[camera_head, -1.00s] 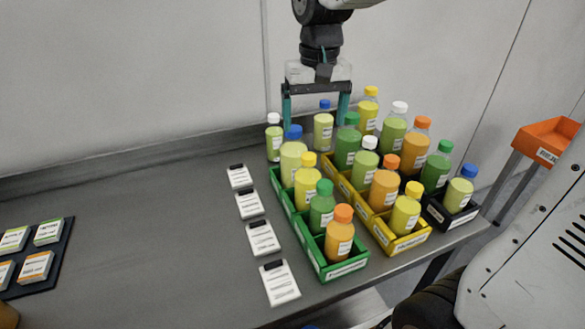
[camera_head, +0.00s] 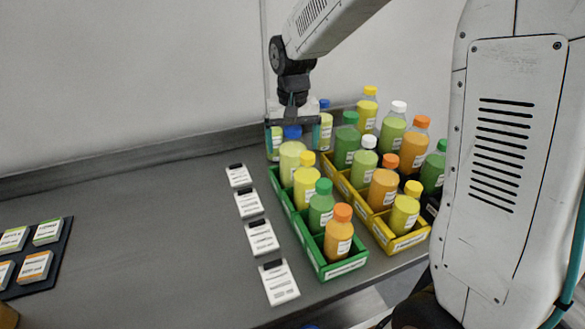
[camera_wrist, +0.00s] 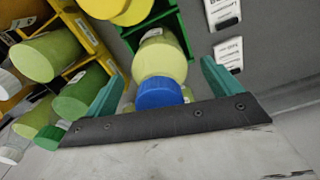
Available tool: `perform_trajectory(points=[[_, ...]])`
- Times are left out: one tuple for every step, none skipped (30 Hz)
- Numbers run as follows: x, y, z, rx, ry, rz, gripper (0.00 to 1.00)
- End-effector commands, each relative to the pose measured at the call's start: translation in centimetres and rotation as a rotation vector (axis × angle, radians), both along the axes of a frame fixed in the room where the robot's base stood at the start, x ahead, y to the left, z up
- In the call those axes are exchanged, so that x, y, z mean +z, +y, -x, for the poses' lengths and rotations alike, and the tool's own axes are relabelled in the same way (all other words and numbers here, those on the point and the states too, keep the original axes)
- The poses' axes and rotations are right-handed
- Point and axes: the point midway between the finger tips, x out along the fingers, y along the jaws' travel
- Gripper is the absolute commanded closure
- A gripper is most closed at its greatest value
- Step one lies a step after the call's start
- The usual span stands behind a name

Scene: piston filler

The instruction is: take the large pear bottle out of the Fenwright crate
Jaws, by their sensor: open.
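A large, pale yellow-green bottle with a blue cap (camera_head: 290,160) stands upright in the green crate (camera_head: 345,269), toward its far end; it fits the large pear bottle, though its label is not readable. The crate's name is too small to read. My gripper (camera_head: 293,146) is open above this bottle, one finger on each side of its cap. In the wrist view the blue cap (camera_wrist: 160,93) lies between the open fingers (camera_wrist: 162,72), and I see no contact. A smaller blue-capped bottle (camera_head: 325,118) stands behind, partly hidden by the gripper.
Yellow (camera_head: 306,188), green (camera_head: 320,212) and orange (camera_head: 341,240) bottles stand in the green crate's nearer cells. A yellow crate (camera_head: 409,243) with several bottles is close on the right. White cards (camera_head: 262,237) lie left of the green crate. The left table middle is clear.

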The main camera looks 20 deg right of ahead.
Motion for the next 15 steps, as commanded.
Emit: perform_trajectory(points=[[-0.24,0.00,0.02,0.000,0.001,0.000,0.09],[-0.29,0.00,0.01,0.000,0.001,0.000,0.09],[-0.31,0.00,0.01,0.000,0.000,0.000,0.09],[-0.31,0.00,0.00,0.000,0.000,0.000,0.09],[-0.29,0.00,0.00,0.000,0.000,0.000,0.09],[-0.28,0.00,0.00,0.000,0.000,0.000,0.09],[-0.28,0.00,0.00,0.000,0.000,0.000,0.09],[-0.28,0.00,0.00,0.000,0.000,0.000,0.12],[-0.27,0.00,0.00,0.000,0.000,0.000,0.23],[-0.27,0.00,0.00,0.000,0.000,0.000,0.32],[-0.26,0.00,0.00,0.000,0.000,0.000,0.40],[-0.26,0.00,0.00,0.000,0.000,0.000,0.51],[-0.26,-0.01,0.00,0.000,0.000,0.000,0.60],[-0.26,-0.01,0.00,0.000,0.000,0.000,0.68],[-0.25,-0.01,0.00,0.000,0.000,0.000,0.79]])
